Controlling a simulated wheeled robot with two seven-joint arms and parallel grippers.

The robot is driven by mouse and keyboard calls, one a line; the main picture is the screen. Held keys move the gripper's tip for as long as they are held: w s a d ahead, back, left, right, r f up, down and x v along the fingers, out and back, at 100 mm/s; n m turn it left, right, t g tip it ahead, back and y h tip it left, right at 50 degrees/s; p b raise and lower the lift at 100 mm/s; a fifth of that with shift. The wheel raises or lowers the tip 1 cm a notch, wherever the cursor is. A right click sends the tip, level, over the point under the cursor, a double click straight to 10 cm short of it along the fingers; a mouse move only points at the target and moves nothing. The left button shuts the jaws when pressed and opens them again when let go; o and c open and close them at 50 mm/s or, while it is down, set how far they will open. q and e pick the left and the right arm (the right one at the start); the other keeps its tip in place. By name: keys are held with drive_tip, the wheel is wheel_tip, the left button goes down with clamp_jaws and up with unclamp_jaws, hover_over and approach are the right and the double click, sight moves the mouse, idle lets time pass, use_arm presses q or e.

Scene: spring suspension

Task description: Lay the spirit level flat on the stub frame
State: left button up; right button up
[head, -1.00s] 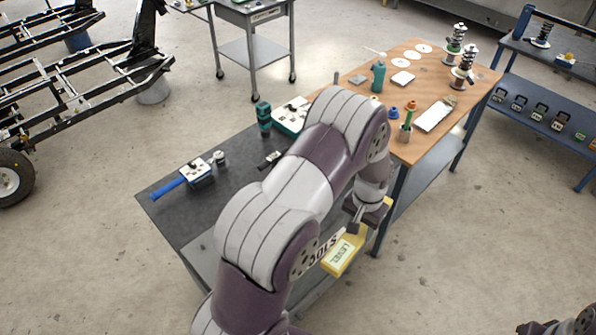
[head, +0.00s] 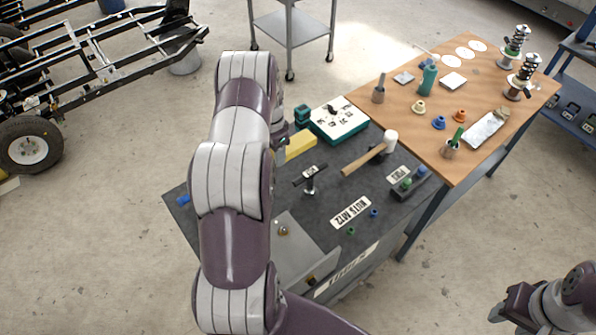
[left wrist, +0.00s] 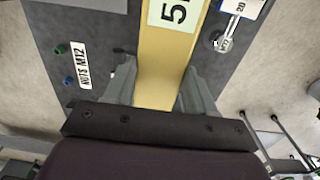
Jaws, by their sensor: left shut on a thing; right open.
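The yellow spirit level (head: 300,146) shows past the right side of my left arm in the head view, over the dark bench. In the left wrist view the level (left wrist: 160,65) runs between the fingers of my left gripper (left wrist: 156,88), which is shut on it. In the head view my arm hides most of this gripper and part of the level. The black stub frame (head: 95,75) stands on the floor at the upper left, apart from the level. My right gripper (head: 508,306) is open, at the lower right, over bare floor.
The dark bench top (head: 330,235) carries a mallet (head: 370,155), a teal-edged case (head: 340,118) and small nuts. A wooden bench (head: 440,110) with tools adjoins it. A wheel (head: 30,146) stands by the frame. Clear floor lies between frame and bench.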

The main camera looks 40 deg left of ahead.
use_arm(q)
wheel_tip(320, 180, down, 3)
drive_tip(key=shift+w+r+b, duration=0.1)
drive_tip(key=shift+b, duration=0.75)
drive_tip(key=f+b, duration=0.2)
drive_tip(key=f, duration=0.1)
drive_tip(key=f+b, duration=0.3)
drive_tip(key=f, duration=0.1)
drive_tip(key=s+d+f+b, duration=0.1)
drive_tip(key=f+b, duration=0.1)
drive_tip(key=f, duration=0.2)
drive_tip(key=shift+b, duration=0.35)
drive_tip(key=f+b, duration=0.2)
drive_tip(key=shift+s+d+f, duration=0.2)
drive_tip(key=shift+f, duration=0.15)
drive_tip(key=shift+s+d, duration=0.15)
drive_tip(key=shift+r, duration=0.2)
drive_tip(key=shift+w+a+f, duration=0.2)
drive_tip(key=shift+f, duration=0.15)
drive_tip(key=o, duration=1.3)
drive_tip(key=shift+s+d+r, duration=0.1)
drive_tip(key=shift+s+r, duration=0.05)
drive_tip(key=shift+r, duration=0.05)
use_arm(e)
wheel_tip(320, 180, down, 12)
drive_tip(key=s+d, duration=0.1)
drive_tip(key=shift+s+d, duration=0.35)
drive_tip(key=shift+s, duration=0.05)
